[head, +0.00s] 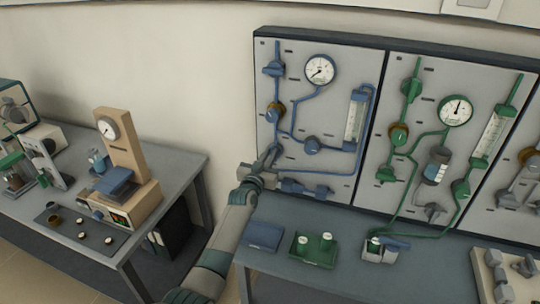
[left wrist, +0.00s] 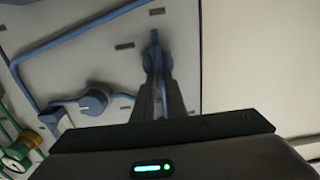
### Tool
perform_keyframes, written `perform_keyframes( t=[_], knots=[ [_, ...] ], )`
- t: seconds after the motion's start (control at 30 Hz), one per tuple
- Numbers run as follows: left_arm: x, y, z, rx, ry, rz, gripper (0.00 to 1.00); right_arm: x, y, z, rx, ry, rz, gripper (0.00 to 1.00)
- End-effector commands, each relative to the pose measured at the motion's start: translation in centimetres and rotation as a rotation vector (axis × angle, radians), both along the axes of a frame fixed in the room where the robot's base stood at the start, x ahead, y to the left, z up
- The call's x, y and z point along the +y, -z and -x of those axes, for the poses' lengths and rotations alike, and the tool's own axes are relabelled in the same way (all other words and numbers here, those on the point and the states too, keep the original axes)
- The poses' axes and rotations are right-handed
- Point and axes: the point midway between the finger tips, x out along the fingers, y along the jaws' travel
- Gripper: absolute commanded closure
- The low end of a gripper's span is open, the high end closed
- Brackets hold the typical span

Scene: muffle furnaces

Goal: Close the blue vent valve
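The blue-piped panel (head: 330,70) hangs on the wall. A blue valve (left wrist: 156,60) with a narrow upright handle shows ahead in the left wrist view, on the panel's lower left pipe. My left gripper (head: 268,157) reaches up to this valve from below. In the left wrist view its fingers (left wrist: 160,88) stand close together and overlap the valve's lower part. The fingers hide part of the valve, and I cannot tell whether they grip it. My right gripper is not in view.
A green-piped panel (head: 415,75) adjoins on the right. A side table (head: 185,165) stands left.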

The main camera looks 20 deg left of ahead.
Motion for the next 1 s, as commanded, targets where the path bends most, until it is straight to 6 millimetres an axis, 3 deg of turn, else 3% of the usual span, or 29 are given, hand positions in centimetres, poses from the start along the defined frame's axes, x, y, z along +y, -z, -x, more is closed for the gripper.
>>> perform_keyframes(
  t=[0.47, 1.0],
  knots=[
    [0.2, 0.1, 0.0, 0.003, 0.0, 0.079, 1.0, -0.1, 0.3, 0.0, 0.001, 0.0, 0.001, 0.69],
    [1.0, 0.4, 0.0, 0.016, -0.001, 0.499, 1.0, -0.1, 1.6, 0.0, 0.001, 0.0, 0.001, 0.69]
  ],
)
